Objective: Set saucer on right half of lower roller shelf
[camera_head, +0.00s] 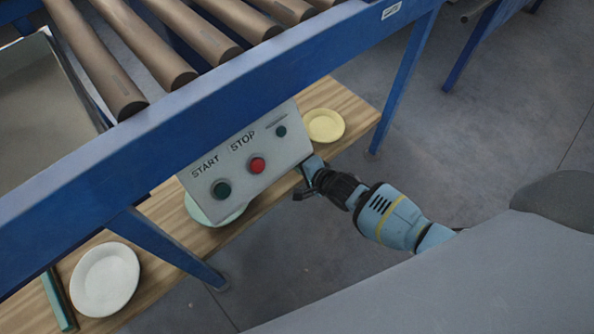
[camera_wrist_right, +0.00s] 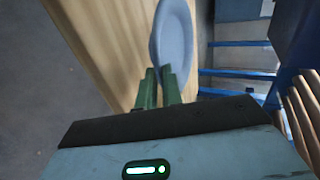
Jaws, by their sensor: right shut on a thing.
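In the right wrist view, my right gripper (camera_wrist_right: 158,88) is shut on the near edge of a blue-grey saucer (camera_wrist_right: 173,38), seen at a slant over the wooden shelf (camera_wrist_right: 85,35). I cannot tell whether the saucer touches the shelf. In the head view, my right gripper (camera_head: 312,182) reaches in under the control box, and its fingertips are hidden. A pale green saucer (camera_head: 205,214) shows partly from behind the box; I cannot tell whether it is the held one. A yellow saucer (camera_head: 323,125) lies on the shelf's right part. A white saucer (camera_head: 105,278) lies at the left.
The control box (camera_head: 245,162) with START and STOP buttons hangs over the shelf and hides its middle. Above are the blue frame (camera_head: 225,85) and brown rollers (camera_head: 145,42). A blue leg (camera_head: 165,245) stands at the shelf's front edge. A green bar (camera_head: 57,300) lies at far left.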

